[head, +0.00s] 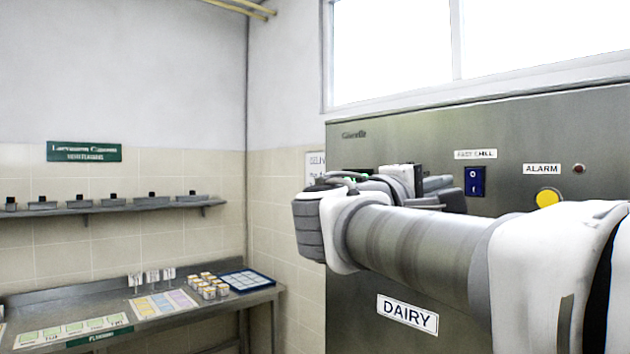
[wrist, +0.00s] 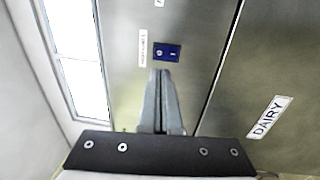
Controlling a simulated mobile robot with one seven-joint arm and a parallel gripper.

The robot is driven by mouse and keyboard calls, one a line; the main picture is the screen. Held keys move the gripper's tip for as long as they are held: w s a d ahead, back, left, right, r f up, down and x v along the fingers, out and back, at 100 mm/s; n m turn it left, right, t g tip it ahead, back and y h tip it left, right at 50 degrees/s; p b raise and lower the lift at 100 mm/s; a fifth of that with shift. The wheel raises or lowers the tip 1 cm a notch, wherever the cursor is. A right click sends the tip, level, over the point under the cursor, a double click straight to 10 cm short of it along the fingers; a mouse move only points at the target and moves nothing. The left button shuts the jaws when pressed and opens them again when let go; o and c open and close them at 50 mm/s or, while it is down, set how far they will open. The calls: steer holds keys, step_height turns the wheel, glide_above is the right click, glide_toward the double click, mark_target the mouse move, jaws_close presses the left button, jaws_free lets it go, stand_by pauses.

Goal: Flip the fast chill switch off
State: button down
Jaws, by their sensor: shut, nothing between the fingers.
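The fast chill switch (head: 474,181) is a blue rocker on the steel cabinet front, under a white FAST CHILL label (head: 475,154). It also shows in the wrist view (wrist: 167,53), with white marks at its two ends. I cannot tell which end is pressed in. My gripper (wrist: 161,74) is shut and empty. In the wrist view its fingertips lie just below the switch and point at it; whether they touch is unclear.
Right of the switch are an ALARM label (head: 541,169), a yellow button (head: 547,198) and a small red lamp (head: 579,168). A DAIRY label (head: 407,314) is lower on the cabinet (head: 360,300). A counter (head: 200,318) and a shelf (head: 100,210) with containers stand at the left.

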mark_target(473, 174)
steer(key=p+x, duration=0.2)
steer(key=x, duration=0.6)
steer(key=shift+r, duration=0.1)
steer(key=shift+w+d+p, duration=0.35)
steer(key=shift+d, duration=0.15)
steer(key=shift+d+b, duration=0.15)
steer(key=shift+b, duration=0.45)
steer(key=shift+r, duration=0.1)
